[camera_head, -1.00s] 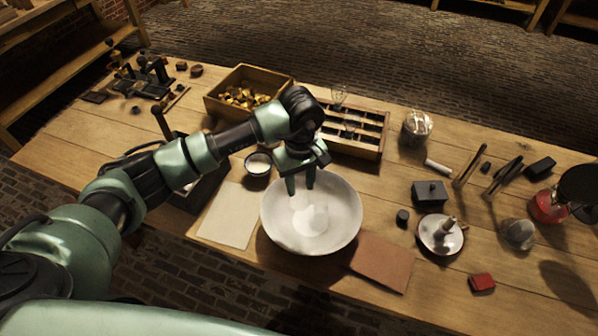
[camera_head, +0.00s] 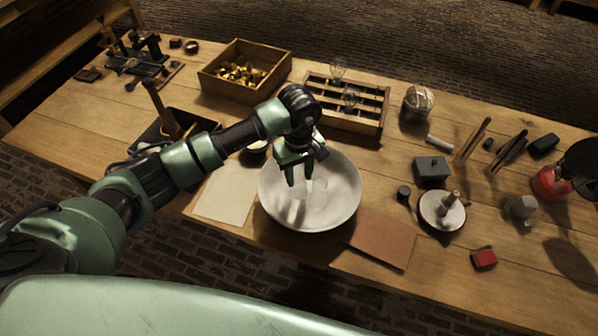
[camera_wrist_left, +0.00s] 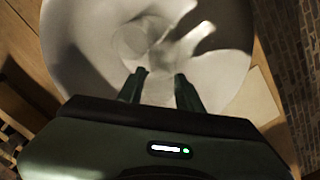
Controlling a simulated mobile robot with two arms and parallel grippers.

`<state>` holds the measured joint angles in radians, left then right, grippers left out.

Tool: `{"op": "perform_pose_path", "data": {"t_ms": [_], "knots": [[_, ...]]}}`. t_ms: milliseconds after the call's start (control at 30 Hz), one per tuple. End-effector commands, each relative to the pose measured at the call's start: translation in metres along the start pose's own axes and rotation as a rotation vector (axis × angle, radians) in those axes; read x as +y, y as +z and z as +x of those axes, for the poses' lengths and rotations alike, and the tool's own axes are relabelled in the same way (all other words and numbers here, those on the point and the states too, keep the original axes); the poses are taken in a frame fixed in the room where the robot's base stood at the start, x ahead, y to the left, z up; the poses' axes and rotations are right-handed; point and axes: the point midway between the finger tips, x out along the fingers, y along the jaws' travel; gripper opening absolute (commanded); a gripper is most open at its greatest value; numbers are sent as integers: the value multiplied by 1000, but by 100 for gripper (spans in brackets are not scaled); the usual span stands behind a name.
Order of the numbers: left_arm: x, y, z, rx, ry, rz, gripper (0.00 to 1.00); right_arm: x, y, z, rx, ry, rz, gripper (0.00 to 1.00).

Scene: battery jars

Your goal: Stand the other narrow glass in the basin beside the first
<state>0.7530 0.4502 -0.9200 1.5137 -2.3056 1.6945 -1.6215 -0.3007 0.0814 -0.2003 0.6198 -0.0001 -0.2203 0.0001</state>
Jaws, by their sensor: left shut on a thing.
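The white basin (camera_head: 346,203) stands near the table's front edge. My left gripper (camera_head: 300,180) points down over the inside of the basin and is shut on a narrow glass, which is clear and hard to make out against the white. In the left wrist view the fingers (camera_wrist_left: 160,88) are a little apart, with the pale basin (camera_wrist_left: 225,75) behind them. A faint round clear outline (camera_wrist_left: 130,40) beyond the fingers looks like a glass in the basin. I cannot tell whether the held glass touches the basin floor. My right gripper is not in view.
A pale sheet (camera_head: 225,197) lies left of the basin and a brown sheet (camera_head: 383,238) lies right of it. A compartment tray (camera_head: 345,120) and a wooden box (camera_head: 215,85) stand behind. A dish (camera_head: 440,222) and a dark box (camera_head: 431,168) stand to the right.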

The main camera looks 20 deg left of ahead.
Motion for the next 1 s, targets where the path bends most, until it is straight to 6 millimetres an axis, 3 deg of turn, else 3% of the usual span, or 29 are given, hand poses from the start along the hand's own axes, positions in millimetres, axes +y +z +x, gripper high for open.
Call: {"op": "perform_pose_path", "data": {"t_ms": [733,767,833,1000], "knots": [[0,0,8,1,1,1,0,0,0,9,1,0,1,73],[0,0,7,1,1,1,38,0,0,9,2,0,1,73],[0,0,7,1,1,1,57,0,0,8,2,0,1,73],[0,0,7,1,1,1,61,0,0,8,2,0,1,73]]}}
